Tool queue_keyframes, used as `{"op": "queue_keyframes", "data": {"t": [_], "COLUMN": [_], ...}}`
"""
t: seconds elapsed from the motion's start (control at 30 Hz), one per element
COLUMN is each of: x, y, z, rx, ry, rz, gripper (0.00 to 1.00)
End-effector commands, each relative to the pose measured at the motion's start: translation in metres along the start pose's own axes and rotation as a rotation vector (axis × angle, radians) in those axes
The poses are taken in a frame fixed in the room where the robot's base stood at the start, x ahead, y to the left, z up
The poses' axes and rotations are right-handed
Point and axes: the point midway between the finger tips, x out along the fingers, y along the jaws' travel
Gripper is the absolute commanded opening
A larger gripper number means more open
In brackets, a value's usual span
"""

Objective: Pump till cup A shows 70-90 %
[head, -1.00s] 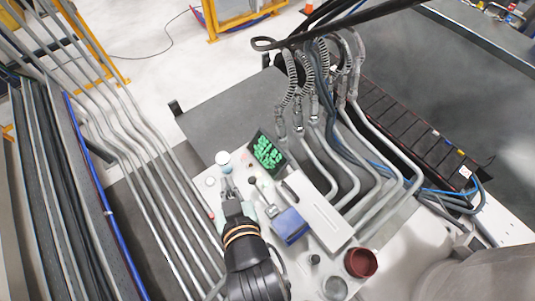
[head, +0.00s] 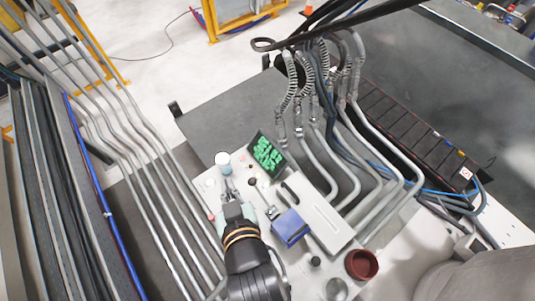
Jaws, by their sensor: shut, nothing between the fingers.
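A small pale cup (head: 222,159) with a white top and a bluish side stands at the far left of the white work plate. Whether it is cup A cannot be told. A dark display panel (head: 267,154) with green marks stands tilted to its right; its text is too small to read. My gripper (head: 228,187) is shut and empty, pointing at the area just in front of the pale cup. Contact with anything there cannot be made out. A small dark knob (head: 251,181) shows right of my gripper. No pump can be clearly identified.
A blue box (head: 290,227) and a long white case (head: 318,213) stand right of my arm. A dark red cup (head: 361,264) and a grey round vessel (head: 336,289) stand near the front. Grey pipes (head: 345,180) run behind the case. The dark slab (head: 225,110) beyond is clear.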

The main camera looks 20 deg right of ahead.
Motion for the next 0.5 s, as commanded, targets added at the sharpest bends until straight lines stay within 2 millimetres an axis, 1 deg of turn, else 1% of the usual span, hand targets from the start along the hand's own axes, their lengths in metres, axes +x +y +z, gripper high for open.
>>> {"op": "queue_keyframes", "data": {"t": [0.5], "x": [-0.023], "y": [0.000], "z": [-0.046], "rx": [0.000], "ry": [-0.001], "rz": [0.000], "gripper": [0.00]}}
